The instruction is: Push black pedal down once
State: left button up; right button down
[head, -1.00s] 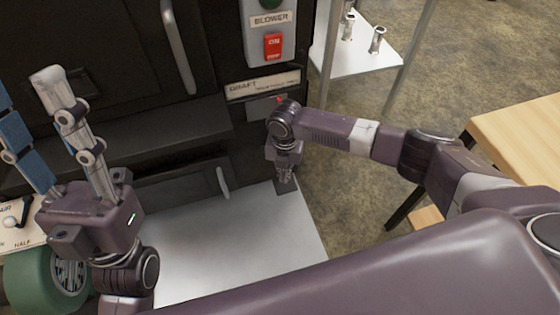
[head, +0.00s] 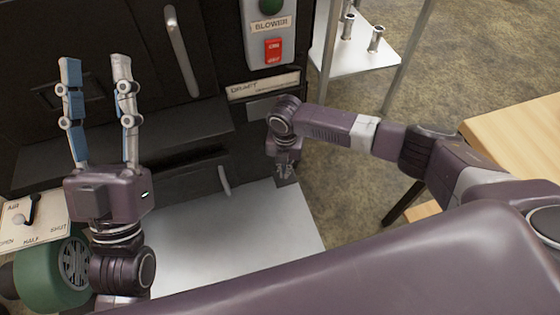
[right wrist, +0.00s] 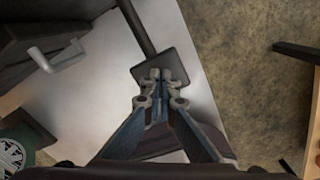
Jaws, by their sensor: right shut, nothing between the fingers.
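The black pedal (right wrist: 178,63) is a dark square plate on a bar in the right wrist view, over the pale metal floor plate. In the head view only a dark piece of it (head: 287,184) shows below my right gripper (head: 284,172). My right gripper (right wrist: 160,75) is shut and empty, its fingertips over the near part of the pedal. I cannot tell whether they touch it.
A blower box with a red switch (head: 273,50) and a draft label (head: 262,87) are above the pedal. A green round blower (head: 50,272) and a lever panel (head: 32,222) are at lower left. A wooden table (head: 520,130) stands right.

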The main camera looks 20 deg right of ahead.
jog(key=shift+s+r+p, duration=0.1)
jog(key=shift+r+p, duration=0.85)
pick_arm(q)
jog(key=w+f+g+y, duration=0.2)
jog(key=w+f+g, duration=0.3)
jog(key=f, duration=0.4)
jog(key=shift+w+d+f+g, duration=0.15)
jog(key=shift+w+f+g, duration=0.1)
jog(key=shift+w+g, duration=0.05)
jog(key=shift+s+r, duration=0.1)
jog(key=shift+s, duration=0.05)
